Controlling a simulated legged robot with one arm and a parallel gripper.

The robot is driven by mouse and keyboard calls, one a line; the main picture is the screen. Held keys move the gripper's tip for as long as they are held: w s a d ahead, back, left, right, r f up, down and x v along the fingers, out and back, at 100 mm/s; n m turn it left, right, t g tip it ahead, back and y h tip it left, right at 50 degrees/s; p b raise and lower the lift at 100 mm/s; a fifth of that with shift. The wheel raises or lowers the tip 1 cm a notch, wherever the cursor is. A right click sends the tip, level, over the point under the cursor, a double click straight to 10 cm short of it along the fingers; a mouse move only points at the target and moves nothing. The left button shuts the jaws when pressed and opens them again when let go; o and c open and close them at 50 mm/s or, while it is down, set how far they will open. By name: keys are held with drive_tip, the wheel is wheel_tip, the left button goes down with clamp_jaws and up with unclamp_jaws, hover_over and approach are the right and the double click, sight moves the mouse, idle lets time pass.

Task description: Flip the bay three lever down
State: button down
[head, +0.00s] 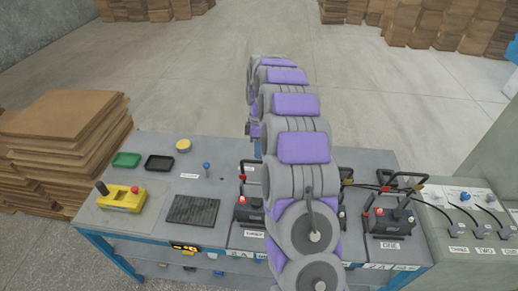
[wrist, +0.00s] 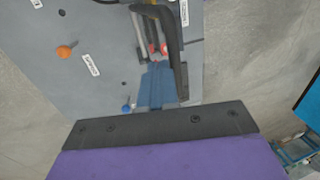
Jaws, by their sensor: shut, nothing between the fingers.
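My gripper (head: 256,148) hangs over the back of the workbench, near the left black battery (head: 243,213), largely hidden by my arm. In the wrist view its bluish fingers (wrist: 157,75) are shut and empty, beside a black handle (wrist: 172,45) with red parts. The wrist view also shows a blue knob (wrist: 127,108) and an orange knob (wrist: 67,51) on the grey top. In the head view a blue-knobbed upright lever (head: 207,167) stands left of my gripper, apart from it. I cannot tell which lever belongs to bay three; the labels by the knobs are too small to read.
A second battery (head: 378,222) labelled ONE stands right of my arm. A grey cabinet (head: 440,228) with knobs and cables is at far right. A yellow control box (head: 122,197), black mat (head: 193,209) and trays lie left.

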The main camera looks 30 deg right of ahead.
drive_tip(key=shift+s+a, duration=0.15)
drive_tip(key=shift+s, duration=0.05)
